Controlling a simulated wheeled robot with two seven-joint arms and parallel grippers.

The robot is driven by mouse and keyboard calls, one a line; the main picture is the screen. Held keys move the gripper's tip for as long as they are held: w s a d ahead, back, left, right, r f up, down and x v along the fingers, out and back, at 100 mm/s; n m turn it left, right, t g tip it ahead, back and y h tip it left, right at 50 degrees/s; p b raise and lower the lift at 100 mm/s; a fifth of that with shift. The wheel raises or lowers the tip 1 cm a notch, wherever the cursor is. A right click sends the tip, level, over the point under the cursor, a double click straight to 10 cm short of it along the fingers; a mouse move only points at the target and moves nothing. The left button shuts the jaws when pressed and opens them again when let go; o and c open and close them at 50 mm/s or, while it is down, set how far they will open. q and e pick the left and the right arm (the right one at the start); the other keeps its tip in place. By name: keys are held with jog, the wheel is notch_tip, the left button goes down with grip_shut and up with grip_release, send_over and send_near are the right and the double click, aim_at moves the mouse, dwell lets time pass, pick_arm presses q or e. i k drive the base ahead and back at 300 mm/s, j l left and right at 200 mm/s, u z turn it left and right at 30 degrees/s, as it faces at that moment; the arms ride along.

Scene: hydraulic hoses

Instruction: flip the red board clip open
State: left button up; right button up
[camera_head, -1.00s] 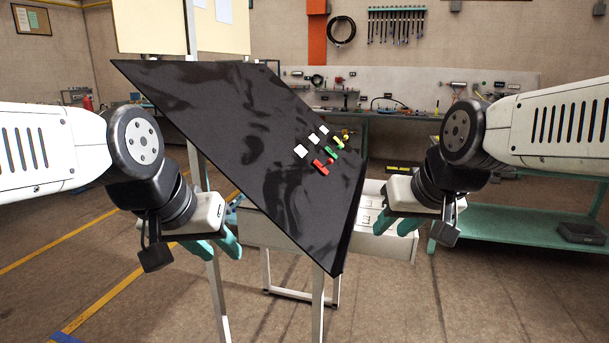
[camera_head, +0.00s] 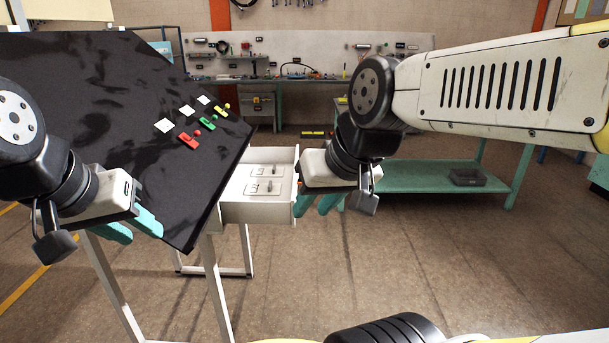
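The red board clip (camera_head: 189,141) is mounted on the tilted black board (camera_head: 110,130), nearest the board's lower right part. A green clip (camera_head: 207,123) and a yellow clip (camera_head: 222,111) sit in a row behind it, with white labels to their left. My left gripper (camera_head: 136,229) is in front of the board, left of and below the red clip, and apart from it. Its teal fingers look spread and empty. My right gripper (camera_head: 318,205) hangs right of the board, well away from the clip. Its teal fingers look spread with nothing between them.
A white drawer unit (camera_head: 258,209) with small fittings inside stands just right of the board. A teal bench (camera_head: 430,177) with a dark tray (camera_head: 466,177) is behind my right arm. The floor at the front right is mostly clear.

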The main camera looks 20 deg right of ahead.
aim_at(187, 138)
jog(key=l, duration=1.35)
jog(key=u, duration=0.6)
